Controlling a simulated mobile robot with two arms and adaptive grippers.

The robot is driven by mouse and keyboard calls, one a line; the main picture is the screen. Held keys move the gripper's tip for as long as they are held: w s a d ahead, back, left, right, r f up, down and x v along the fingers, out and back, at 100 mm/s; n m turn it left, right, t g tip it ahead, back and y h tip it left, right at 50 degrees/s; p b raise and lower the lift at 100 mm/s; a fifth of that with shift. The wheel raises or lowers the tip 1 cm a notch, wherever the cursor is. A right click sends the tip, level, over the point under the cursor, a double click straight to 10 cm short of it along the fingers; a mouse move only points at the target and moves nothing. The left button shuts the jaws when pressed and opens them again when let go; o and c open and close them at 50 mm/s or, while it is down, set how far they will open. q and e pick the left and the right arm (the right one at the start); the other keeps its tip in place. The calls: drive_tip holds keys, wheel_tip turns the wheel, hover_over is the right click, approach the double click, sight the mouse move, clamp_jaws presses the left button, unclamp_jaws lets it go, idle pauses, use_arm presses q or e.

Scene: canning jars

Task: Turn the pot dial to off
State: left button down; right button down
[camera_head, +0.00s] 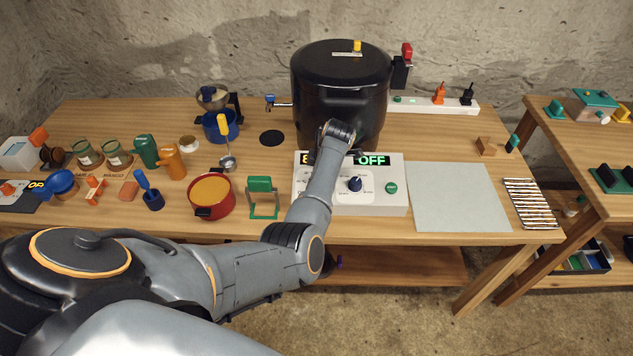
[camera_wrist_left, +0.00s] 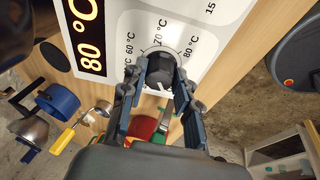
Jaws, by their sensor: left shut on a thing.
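The white control panel (camera_head: 399,207) stands on the table in front of the large black pot (camera_head: 341,85). In the left wrist view, the dark pot dial (camera_wrist_left: 160,70) sits among printed marks of 60, 70 and 80 °C. My left gripper (camera_wrist_left: 157,77) is shut on this dial, one finger at each side. An orange display (camera_wrist_left: 90,35) beside it reads 80 °C. In the head view, my left arm hides this dial and most of that display. A second, dark blue knob (camera_head: 355,184) is free, below a green OFF display (camera_head: 372,160). My right gripper is not in view.
A green button (camera_head: 391,188) is at the panel's right. A grey mat (camera_head: 459,197) lies bare to the right of the panel. A green stand (camera_head: 262,195) and a red pot (camera_head: 210,195) stand close on the left. A power strip (camera_head: 421,103) lies behind.

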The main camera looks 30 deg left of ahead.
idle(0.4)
use_arm(q)
drive_tip(key=c, duration=1)
unclamp_jaws()
drive_tip(key=shift+r, duration=0.15)
drive_tip(key=v, duration=1.1)
drive_tip(key=shift+d+r, duration=0.2)
drive_tip(key=shift+r, duration=0.15)
drive_tip(key=shift+f, duration=0.1)
